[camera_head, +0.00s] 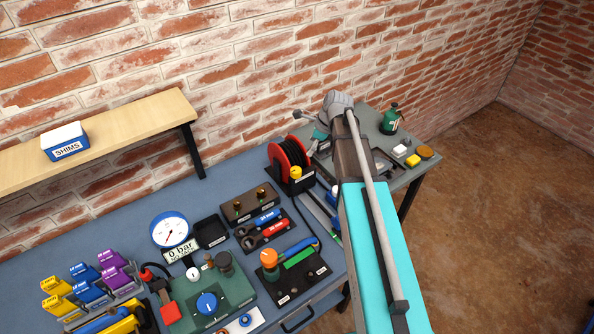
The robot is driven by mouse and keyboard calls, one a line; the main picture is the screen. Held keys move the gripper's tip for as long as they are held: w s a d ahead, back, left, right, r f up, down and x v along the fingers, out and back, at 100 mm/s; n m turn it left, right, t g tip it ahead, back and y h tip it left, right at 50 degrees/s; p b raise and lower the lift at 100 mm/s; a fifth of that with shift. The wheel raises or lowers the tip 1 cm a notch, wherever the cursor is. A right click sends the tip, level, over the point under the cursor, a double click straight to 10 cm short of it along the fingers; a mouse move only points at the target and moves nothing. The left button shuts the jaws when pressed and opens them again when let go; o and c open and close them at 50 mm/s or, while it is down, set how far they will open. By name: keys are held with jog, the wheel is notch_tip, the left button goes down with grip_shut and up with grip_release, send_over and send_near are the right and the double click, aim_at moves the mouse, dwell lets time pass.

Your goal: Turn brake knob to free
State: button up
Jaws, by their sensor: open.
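A red reel (289,152) wound with black line stands on the blue bench, left of my arm. A small yellow knob (296,172) sits at its front, above a white label too small to read; it may be the brake knob. I cannot tell its setting. A larger blue knob (207,303) sits on a green block at the front of the bench. My arm crosses the right part of the view, over the bench. I cannot make out my gripper or its fingertips; nothing visible touches the yellow knob.
A round gauge (171,230) and a "0 bar" display (180,250) stand left. An orange-topped valve (269,259) sits on a black plate. A green can (390,119) stands at the far right. A wooden shelf (110,140) holds a SHIMS box (65,142). Brick wall runs behind.

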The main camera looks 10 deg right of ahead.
aim_at(296, 169)
jog(key=shift+f, duration=0.15)
jog(key=b+x, duration=1.2)
jog(key=x, duration=0.1)
jog(key=shift+a+f+b, duration=0.2)
jog(key=shift+f+b, duration=0.05)
jog(key=shift+b, duration=0.15)
dwell(0.6)
jog(key=shift+w, duration=0.1)
jog(key=c, duration=1.1)
